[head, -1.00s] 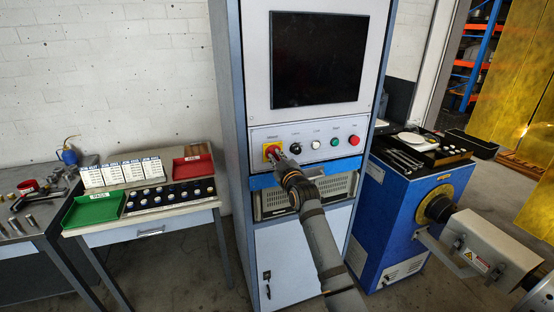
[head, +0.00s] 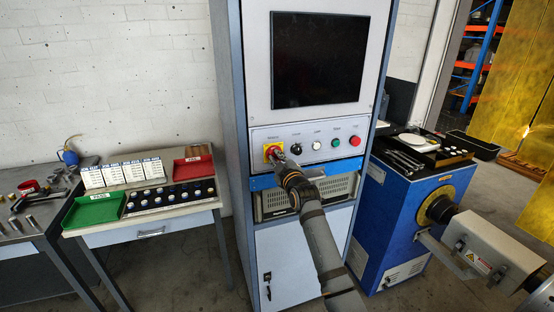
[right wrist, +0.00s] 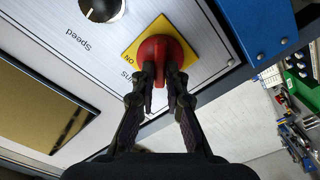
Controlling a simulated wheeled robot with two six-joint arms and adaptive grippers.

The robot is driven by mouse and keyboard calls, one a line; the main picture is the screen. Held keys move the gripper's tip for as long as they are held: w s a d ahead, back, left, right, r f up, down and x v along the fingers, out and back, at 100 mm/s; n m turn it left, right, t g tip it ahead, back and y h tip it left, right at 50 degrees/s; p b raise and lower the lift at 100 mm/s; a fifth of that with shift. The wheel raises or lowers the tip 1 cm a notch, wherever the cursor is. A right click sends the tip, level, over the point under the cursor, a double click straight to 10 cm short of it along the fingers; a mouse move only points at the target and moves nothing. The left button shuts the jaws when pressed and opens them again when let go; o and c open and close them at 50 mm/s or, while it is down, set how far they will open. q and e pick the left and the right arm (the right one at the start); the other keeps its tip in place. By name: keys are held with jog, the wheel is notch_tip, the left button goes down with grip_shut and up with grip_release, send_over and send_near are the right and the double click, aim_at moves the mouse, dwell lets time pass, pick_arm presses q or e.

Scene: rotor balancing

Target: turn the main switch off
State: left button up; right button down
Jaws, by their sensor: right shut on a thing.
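The main switch (head: 274,150) is a red rotary handle on a yellow plate, at the left end of the control row on the grey cabinet. In the right wrist view the red handle (right wrist: 161,62) stands between my fingers, with an "ON" mark on the yellow plate beside it. My right gripper (head: 281,160) is shut on the handle; in the right wrist view its fingertips (right wrist: 161,82) press on it from both sides. The fingers hide part of the handle and plate. My left gripper is not in view.
A black speed knob (head: 296,148) sits just right of the switch, then white, green and red buttons (head: 355,142). A dark screen (head: 317,58) is above, a blue strip and a vented unit (head: 340,187) below. A table with a green tray (head: 94,209) stands left.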

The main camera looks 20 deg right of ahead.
jog(key=c, duration=1.4)
grip_release()
jog(key=s, duration=1.2)
jog(key=shift+d, duration=0.2)
jog(key=shift+f, duration=0.1)
